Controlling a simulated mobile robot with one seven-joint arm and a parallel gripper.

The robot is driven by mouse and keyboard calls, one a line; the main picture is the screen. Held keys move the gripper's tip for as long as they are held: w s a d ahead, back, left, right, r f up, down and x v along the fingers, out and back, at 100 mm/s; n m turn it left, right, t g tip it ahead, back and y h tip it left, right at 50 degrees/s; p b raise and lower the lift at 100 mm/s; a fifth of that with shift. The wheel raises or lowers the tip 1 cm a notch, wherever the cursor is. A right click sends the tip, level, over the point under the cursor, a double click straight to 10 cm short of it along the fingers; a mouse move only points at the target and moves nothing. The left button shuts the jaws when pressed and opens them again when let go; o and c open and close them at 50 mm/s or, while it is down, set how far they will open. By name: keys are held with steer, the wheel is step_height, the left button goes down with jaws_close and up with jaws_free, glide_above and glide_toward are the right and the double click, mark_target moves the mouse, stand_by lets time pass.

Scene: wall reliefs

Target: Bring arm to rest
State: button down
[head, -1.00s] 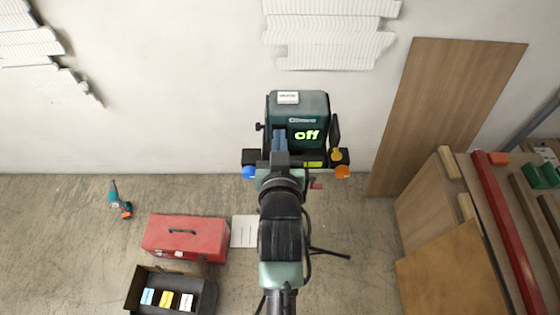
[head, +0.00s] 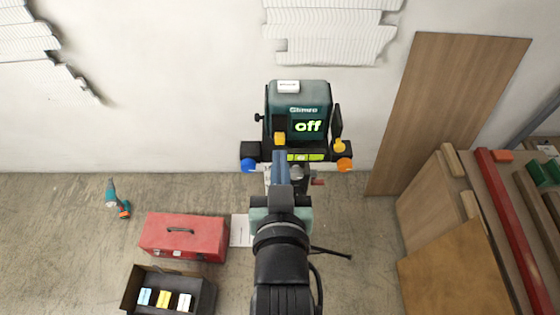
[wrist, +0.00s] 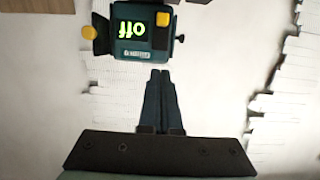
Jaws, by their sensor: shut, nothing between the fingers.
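My gripper (head: 280,156) is in the middle of the head view, in front of a dark green machine (head: 297,97) whose display reads "off". In the wrist view my gripper's fingers (wrist: 160,75) are together with nothing between them. The machine (wrist: 135,52) shows upside down beyond the fingertips there, and a gap separates them in that view. My arm comes up from the bottom edge and hides part of the machine's stand.
A red toolbox (head: 183,235) and an open black box (head: 146,284) with small packs lie at lower left. A drill (head: 117,200) lies farther left. Boards and a workbench (head: 455,250) fill the right. A tall wood panel (head: 440,110) leans on the wall.

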stand_by(0.4)
steer(key=w+r+t+b, duration=0.35)
steer(key=r+t, duration=0.25)
steer(key=r, duration=1.5)
steer(key=s+r+t+b, duration=0.1)
steer(key=s+r+t, duration=0.2)
steer(key=r, duration=0.5)
steer(key=s+r+t+b, duration=0.2)
steer(key=s+r, duration=0.3)
steer(key=r, duration=0.4)
steer(key=shift+a+t, duration=0.15)
steer(key=shift+t, duration=0.45)
